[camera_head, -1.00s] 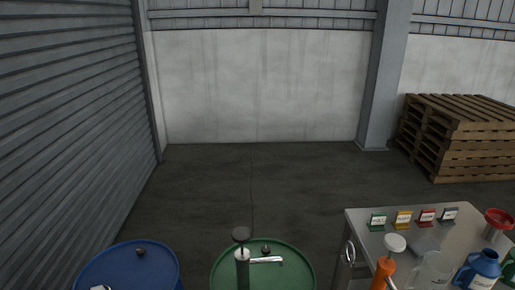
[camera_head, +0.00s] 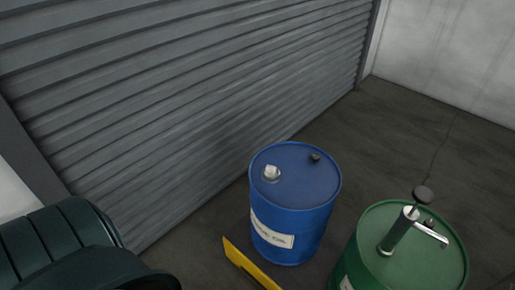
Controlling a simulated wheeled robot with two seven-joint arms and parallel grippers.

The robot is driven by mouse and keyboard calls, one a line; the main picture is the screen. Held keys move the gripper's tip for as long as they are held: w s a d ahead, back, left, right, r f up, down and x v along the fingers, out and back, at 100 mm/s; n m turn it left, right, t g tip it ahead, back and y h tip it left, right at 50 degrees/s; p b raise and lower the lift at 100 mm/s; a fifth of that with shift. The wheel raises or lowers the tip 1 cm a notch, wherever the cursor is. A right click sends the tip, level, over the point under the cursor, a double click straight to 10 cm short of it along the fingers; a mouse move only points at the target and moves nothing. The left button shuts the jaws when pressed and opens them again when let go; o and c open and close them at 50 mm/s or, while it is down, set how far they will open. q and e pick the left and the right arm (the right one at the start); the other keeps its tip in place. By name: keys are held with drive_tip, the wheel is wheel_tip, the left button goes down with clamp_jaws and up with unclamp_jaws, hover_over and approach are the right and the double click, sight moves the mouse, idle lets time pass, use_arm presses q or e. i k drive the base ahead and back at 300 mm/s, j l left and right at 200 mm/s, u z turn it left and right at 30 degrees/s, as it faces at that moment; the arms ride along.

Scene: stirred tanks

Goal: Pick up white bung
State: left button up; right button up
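A small white bung-like piece (camera_head: 271,173) is on the top of the blue drum (camera_head: 292,225), toward the left of its lid. It looks pale and slightly shiny, and I cannot tell how it is seated. A small dark cap (camera_head: 315,156) is on the same lid toward the far right. Neither of my grippers shows in the head view.
A green drum (camera_head: 375,240) with a hand pump (camera_head: 400,232) stands to the right of the blue drum. A yellow bar or edge (camera_head: 245,265) is in front of it. A dark ribbed object (camera_head: 60,240) fills the lower left. A grey shutter (camera_head: 180,90) rises behind.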

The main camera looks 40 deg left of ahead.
sight(270, 172)
drive_tip(key=u, duration=1.05)
